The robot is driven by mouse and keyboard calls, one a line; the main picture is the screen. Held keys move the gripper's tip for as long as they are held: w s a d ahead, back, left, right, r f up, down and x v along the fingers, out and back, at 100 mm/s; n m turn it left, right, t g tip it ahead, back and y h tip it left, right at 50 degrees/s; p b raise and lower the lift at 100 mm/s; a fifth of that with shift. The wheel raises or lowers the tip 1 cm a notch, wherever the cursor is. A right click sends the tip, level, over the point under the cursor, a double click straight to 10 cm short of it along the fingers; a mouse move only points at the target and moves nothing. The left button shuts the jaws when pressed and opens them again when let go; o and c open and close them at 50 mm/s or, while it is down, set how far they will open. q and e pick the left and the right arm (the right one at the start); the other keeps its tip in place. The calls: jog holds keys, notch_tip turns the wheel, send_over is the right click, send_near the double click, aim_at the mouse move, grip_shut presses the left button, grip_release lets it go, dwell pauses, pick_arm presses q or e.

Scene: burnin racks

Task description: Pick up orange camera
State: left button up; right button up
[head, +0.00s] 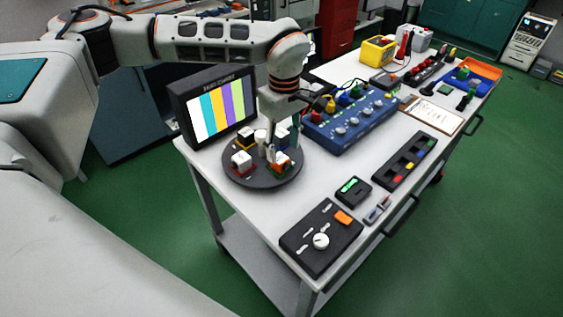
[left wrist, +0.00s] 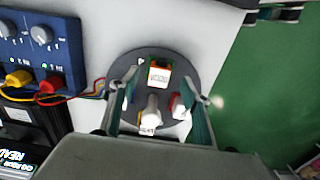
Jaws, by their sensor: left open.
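A round dark turntable (head: 240,181) on the bench carries several small white cameras on coloured bases around a white post (head: 260,137). In the left wrist view, the orange camera (left wrist: 158,75) shows between the fingertips of my open left gripper (left wrist: 160,76). I cannot tell whether the fingers touch it. A red-based camera (head: 242,161), a yellow one (head: 246,140) and a blue one (head: 281,139) stand nearby. My right gripper is not in view.
A colour-bar monitor (head: 222,105) stands behind the turntable. A blue control box (head: 350,122) with cables is to its right. A black panel with a knob (head: 322,238) lies at the front corner. White bench top is clear between turntable and panel.

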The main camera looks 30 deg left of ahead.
aim_at(282, 160)
pick_arm(q)
notch_tip(282, 160, down, 6)
jog(key=shift+a+r, duration=0.15)
jog(key=c, duration=1.2)
